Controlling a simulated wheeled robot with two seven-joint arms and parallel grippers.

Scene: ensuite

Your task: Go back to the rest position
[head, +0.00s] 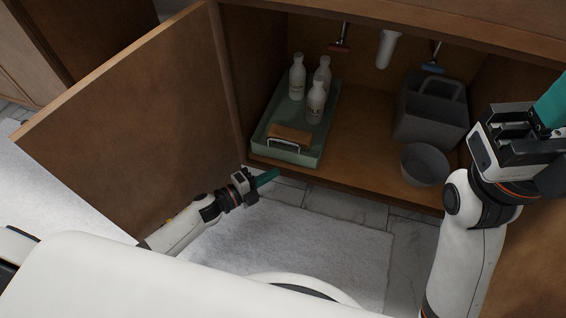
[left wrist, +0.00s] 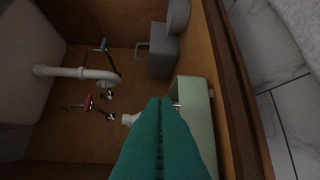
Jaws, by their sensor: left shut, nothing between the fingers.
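My left gripper (head: 266,178) is shut and empty, with its teal fingers just in front of the cabinet's bottom edge, near the green tray (head: 258,153). In the left wrist view its teal fingers (left wrist: 160,135) lie together and hide part of the cabinet inside. My right gripper (head: 550,105) is raised at the right edge, in front of the cabinet's right side. Its fingers are cut off by the frame, so I cannot tell its opening.
The open cabinet door (head: 130,120) stands left of my left arm. The tray holds several white bottles (head: 297,78) and a brown brush-like item (head: 289,137). A grey caddy (head: 430,125) and grey bowl (head: 424,165) stand right. A white rug (head: 330,250) covers the floor in front.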

